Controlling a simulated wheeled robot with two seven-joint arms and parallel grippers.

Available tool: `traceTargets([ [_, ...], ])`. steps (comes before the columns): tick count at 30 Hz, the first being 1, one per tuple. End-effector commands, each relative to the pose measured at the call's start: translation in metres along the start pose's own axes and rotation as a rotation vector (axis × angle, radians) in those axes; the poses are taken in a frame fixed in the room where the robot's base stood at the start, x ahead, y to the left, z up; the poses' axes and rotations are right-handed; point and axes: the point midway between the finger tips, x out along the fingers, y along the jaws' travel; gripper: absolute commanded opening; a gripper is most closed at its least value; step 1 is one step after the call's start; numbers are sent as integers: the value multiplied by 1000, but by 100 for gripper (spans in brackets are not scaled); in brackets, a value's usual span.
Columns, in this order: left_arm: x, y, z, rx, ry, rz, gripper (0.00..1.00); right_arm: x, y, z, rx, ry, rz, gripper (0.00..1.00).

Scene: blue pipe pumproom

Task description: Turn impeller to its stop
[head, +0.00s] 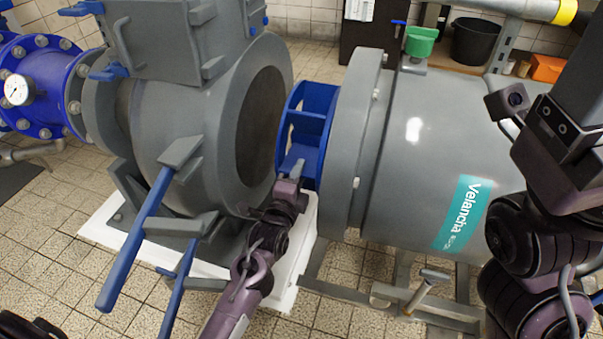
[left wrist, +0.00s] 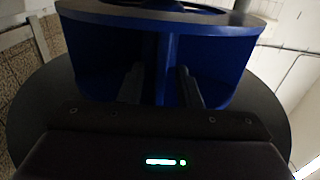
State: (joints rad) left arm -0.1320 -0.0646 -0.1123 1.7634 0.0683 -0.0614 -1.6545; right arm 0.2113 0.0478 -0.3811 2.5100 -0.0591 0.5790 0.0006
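The blue impeller (head: 318,105) sits on the face of the large grey pump unit (head: 425,155), in the gap facing the open grey casing (head: 150,165). My left gripper (head: 292,168) reaches up from below to the impeller's lower front edge. In the left wrist view, the impeller's blue rim and vanes (left wrist: 215,60) fill the upper middle. The two dark fingers (left wrist: 160,85) stand apart, with a blue vane between them. Gaps seem to show beside the vane; contact is not clear. My right arm is folded at the right edge; its fingertips do not show.
Blue-handled levers (head: 140,240) stick out in front of the casing. A blue flanged pipe with a gauge (head: 17,90) is at the left. A small T-shaped handle (head: 425,290) stands below the pump unit. A green object (head: 420,42) and black bucket (head: 474,42) are behind.

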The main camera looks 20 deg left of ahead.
Motion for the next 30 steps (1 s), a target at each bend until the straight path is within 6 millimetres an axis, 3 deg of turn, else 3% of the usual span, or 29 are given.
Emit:
traceTargets([
  [6, 22, 1, 0, 0, -1, 0, 31, 2, 0, -6, -15, 22, -6, 91],
  [15, 24, 0, 0, -1, -1, 2, 31, 4, 0, -6, -17, 23, -7, 91],
  [22, 24, 0, 0, -1, -1, 2, 1, 4, 0, -6, -17, 23, -7, 91],
  [30, 24, 0, 0, -1, 0, 2, 0, 4, 0, -6, -17, 23, -7, 91],
])
